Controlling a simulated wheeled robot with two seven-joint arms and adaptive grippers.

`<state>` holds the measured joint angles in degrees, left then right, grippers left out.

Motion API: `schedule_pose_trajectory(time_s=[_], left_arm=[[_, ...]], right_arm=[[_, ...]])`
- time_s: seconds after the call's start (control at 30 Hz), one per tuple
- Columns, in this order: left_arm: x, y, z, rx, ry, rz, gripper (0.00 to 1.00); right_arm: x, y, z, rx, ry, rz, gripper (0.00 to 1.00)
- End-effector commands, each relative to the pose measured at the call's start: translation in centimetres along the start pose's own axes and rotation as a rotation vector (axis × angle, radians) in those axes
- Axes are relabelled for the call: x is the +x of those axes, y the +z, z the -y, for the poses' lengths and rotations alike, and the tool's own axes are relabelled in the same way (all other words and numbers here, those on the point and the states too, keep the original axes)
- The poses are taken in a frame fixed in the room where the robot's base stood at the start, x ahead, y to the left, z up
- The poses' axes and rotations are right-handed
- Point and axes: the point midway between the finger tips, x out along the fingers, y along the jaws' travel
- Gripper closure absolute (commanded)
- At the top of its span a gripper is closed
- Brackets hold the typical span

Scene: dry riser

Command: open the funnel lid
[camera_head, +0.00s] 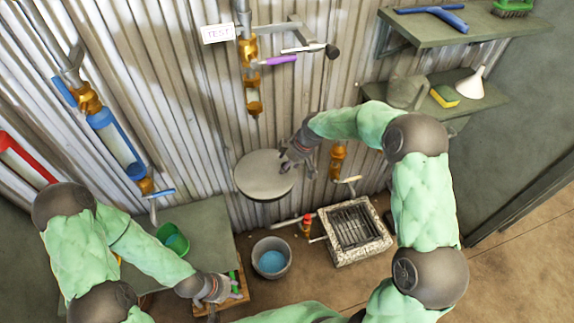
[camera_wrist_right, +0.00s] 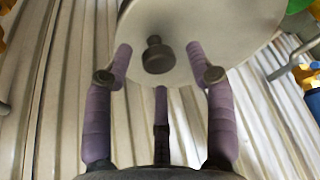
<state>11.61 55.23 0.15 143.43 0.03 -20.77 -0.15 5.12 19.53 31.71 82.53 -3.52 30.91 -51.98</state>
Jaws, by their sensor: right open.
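The funnel lid (camera_head: 264,176) is a round grey disc in front of the corrugated wall, near the middle of the head view. In the right wrist view the lid (camera_wrist_right: 222,35) fills the top, with a dark round knob (camera_wrist_right: 158,56) on its face. My right gripper (camera_head: 290,158) is at the lid's upper right edge in the head view. In the wrist view its purple-grey fingers (camera_wrist_right: 160,75) are spread around the knob, with gaps on both sides. My left gripper (camera_head: 222,291) is low, by a wooden tray; its fingers are too small to read. The funnel under the lid is hidden.
A grey bucket (camera_head: 271,257) with blue contents stands below the lid. A grated drain box (camera_head: 355,231) is to its right. Brass valves and pipes (camera_head: 254,85) run up the wall above. Shelves (camera_head: 465,30) hang at the upper right; a bench (camera_head: 205,225) is at left.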

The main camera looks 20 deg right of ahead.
Motion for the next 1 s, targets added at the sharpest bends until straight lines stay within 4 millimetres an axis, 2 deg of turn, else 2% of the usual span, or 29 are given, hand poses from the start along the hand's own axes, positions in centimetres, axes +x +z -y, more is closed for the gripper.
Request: schedule_pose_trajectory(time_s=[0.1, 0.4, 0.43, 0.6, 0.63, 1.0], left_arm=[[0.20, -0.02, 0.07, 0.000, 0.000, 0.000, 0.60], [0.18, -0.03, 0.06, 0.000, 0.000, -0.001, 0.60], [0.18, -0.03, 0.07, 0.000, 0.000, -0.001, 0.60], [0.19, -0.03, 0.07, 0.000, 0.000, -0.001, 0.60], [0.19, -0.03, 0.07, 0.000, 0.000, -0.001, 0.60], [-0.35, -0.01, -0.12, 0.000, 0.000, -0.001, 0.60]], right_arm=[[0.78, 0.00, 0.02, 0.000, 0.000, 0.000, 0.44], [0.91, -0.03, -0.01, 0.000, 0.001, -0.001, 0.44], [0.91, -0.03, -0.01, 0.000, 0.001, -0.001, 0.47], [0.91, -0.02, 0.00, 0.000, 0.000, -0.001, 0.95], [0.91, -0.02, 0.00, 0.000, 0.000, -0.001, 1.00], [0.49, -0.76, -0.30, -0.009, 0.017, 0.016, 1.00]])
